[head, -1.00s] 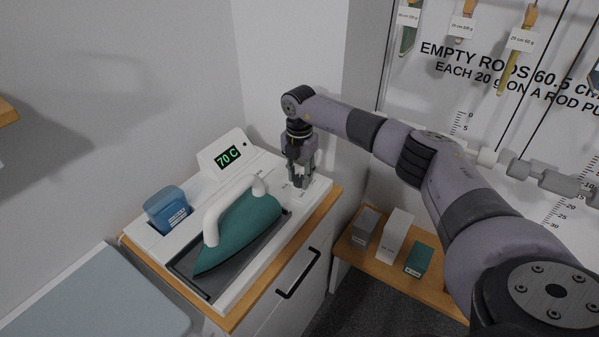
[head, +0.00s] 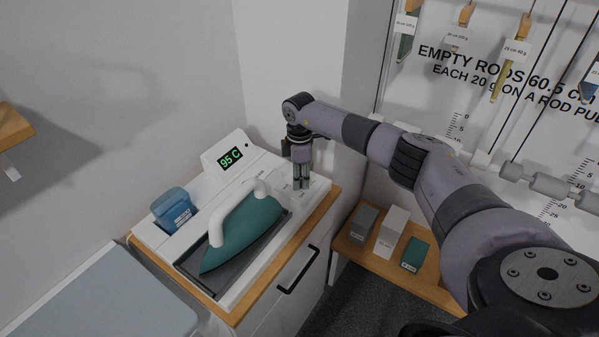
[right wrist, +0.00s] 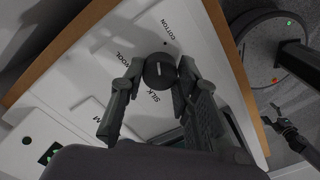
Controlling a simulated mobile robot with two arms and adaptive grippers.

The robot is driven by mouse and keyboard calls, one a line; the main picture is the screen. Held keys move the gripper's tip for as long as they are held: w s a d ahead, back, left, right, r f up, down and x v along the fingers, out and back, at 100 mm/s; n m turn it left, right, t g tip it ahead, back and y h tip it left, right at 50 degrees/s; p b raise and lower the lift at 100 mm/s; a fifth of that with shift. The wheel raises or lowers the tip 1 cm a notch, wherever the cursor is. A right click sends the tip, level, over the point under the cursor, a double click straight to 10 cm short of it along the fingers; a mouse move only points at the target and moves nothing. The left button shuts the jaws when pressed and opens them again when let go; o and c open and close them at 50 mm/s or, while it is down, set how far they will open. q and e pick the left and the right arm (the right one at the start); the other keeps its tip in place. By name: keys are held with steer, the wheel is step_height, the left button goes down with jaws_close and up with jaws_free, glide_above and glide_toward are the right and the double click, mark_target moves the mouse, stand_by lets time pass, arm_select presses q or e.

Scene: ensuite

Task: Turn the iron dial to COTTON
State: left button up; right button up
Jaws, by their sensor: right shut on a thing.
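My right gripper (head: 301,183) points straight down at the right back end of the white ironing station (head: 222,292). In the right wrist view its two fingers (right wrist: 156,80) are shut on the round black dial (right wrist: 158,67), one on each side. A short white mark shows on the dial's top. The words COTTON, WOOL and SILK are printed around it on the white panel. In the head view the gripper hides the dial. The display (head: 231,158) reads 95 C. The teal iron (head: 243,236) with a white handle rests in its dark tray. My left gripper is out of view.
A blue water container (head: 173,209) sits at the station's left. The station stands on a wood-topped cabinet with a black handle (head: 298,270). Several small boxes (head: 391,230) stand on a low wooden shelf at the right. Rods hang on the wall beyond.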

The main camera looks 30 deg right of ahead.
steer(key=shift+r+m+p, duration=0.1)
steer(key=shift+m+p, duration=0.7)
steer(key=shift+m, duration=0.8)
steer(key=shift+w, duration=0.1)
steer(key=o, duration=1.2)
steer(key=shift+c, duration=0.2)
steer(key=shift+r, duration=0.1)
step_height(320, 180, up, 12)
steer(key=shift+f, duration=0.25)
